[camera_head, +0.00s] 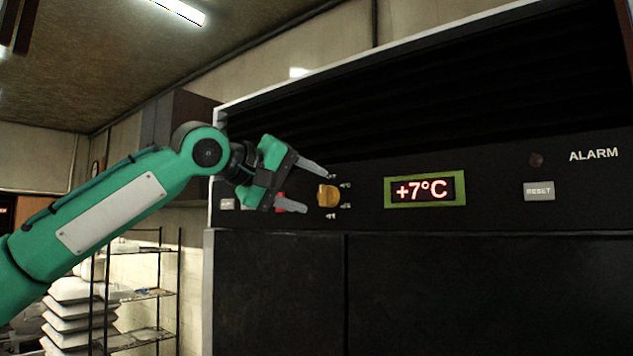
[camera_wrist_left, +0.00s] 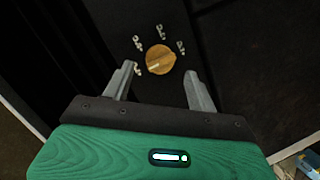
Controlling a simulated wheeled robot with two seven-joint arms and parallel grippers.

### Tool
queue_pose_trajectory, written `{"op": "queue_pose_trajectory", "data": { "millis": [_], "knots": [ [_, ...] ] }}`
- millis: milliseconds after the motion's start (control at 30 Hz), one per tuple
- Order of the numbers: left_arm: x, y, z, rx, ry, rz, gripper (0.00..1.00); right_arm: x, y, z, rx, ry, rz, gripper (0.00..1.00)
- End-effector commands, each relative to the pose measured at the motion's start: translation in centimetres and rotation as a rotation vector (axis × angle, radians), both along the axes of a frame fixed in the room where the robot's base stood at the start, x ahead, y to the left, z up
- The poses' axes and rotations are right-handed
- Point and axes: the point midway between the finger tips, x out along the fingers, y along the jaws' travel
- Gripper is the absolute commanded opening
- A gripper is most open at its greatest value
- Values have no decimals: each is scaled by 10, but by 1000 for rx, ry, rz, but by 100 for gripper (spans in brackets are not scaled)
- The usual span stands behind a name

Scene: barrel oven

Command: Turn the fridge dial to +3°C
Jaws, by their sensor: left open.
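The fridge dial (camera_head: 328,196) is a round orange-yellow knob on the black control panel, with small pale marks around it. It also shows in the left wrist view (camera_wrist_left: 160,60), with a pale pointer line on its face; the marks are too small to read. The display (camera_head: 425,190) reads +7°C in red inside a green frame. My left gripper (camera_head: 312,188) is open, just left of the dial in the head view. In the left wrist view its fingers (camera_wrist_left: 160,82) stand apart on either side of and just short of the dial. My right gripper is not in view.
A RESET button (camera_head: 539,191), a dark red lamp (camera_head: 536,159) and an ALARM label sit right of the display. A red switch (camera_head: 280,198) is partly hidden behind my left gripper. A wire rack (camera_head: 150,294) and stacked white sacks (camera_head: 72,312) stand lower left.

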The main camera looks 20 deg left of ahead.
Motion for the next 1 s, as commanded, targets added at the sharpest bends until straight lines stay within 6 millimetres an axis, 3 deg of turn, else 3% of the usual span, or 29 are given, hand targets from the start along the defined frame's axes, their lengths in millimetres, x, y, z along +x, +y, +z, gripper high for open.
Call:
{"op": "queue_pose_trajectory", "data": {
  "millis": [200,567,800,1000],
  "knots": [
    [22,-13,-4,0,1,1,58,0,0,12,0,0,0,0],
    [27,-16,-7,0,0,0,58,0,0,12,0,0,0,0],
    [27,-16,-7,0,0,0,15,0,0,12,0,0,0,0],
    [27,-16,-7,3,-2,-1,14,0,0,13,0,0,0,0]
  ]
}}
